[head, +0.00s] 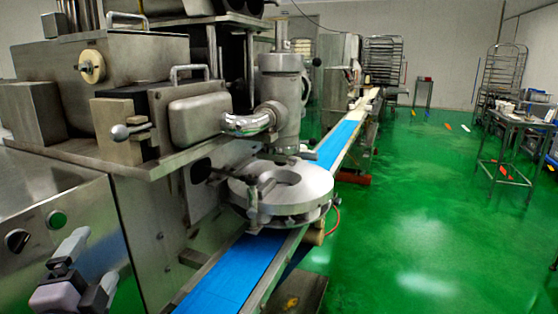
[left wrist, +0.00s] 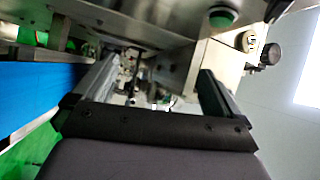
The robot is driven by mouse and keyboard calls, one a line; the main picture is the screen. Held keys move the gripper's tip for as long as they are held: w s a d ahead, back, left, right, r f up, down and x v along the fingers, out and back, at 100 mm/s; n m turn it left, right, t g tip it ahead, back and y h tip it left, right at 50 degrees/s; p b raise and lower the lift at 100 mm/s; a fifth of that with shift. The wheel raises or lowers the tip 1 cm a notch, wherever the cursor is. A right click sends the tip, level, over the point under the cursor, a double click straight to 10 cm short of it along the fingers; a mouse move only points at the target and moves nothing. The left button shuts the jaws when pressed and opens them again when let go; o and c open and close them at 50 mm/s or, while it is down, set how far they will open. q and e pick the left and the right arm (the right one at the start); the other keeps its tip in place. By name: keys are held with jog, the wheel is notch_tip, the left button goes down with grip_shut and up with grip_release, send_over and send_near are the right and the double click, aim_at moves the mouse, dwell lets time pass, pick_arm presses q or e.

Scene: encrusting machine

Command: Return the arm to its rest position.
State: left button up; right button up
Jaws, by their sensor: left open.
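My left gripper (head: 93,262) is in the lower left of the head view, in front of the encrusting machine's metal control panel (head: 85,195). Its two grey fingers are apart with nothing between them. In the left wrist view the fingers (left wrist: 158,75) also stand wide apart and empty, with the machine's metal body beyond them. A green button (head: 57,220) and a black knob (head: 17,240) are on the panel above the gripper. The green button also shows in the left wrist view (left wrist: 222,15). My right gripper is in neither view.
A blue conveyor belt (head: 228,278) runs under the machine's round metal disc (head: 285,190) toward the back. A metal table (head: 512,125) and tall racks (head: 500,70) stand at the right. The green floor (head: 425,210) between is mostly clear.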

pick_arm(q)
jog(key=s+d+f+n+g, duration=0.1)
jog(key=s+f+n+g, duration=0.35)
jog(key=f, duration=0.35)
jog(key=s+d+f+n+g, duration=0.1)
jog(key=s+f+n+g, duration=0.25)
jog(key=s+f, duration=0.4)
jog(key=s+d+f+n+g+h, duration=0.4)
jog(key=s+f+g, duration=0.4)
jog(key=s, duration=0.4)
jog(key=w+d+f+t+h+p, duration=0.1)
jog(key=w+d+f+t+p, duration=0.3)
jog(key=w+f+t, duration=0.1)
jog(key=shift+w+f+t+p, duration=0.35)
jog(key=shift+w+t, duration=0.25)
jog(key=shift+t, duration=0.7)
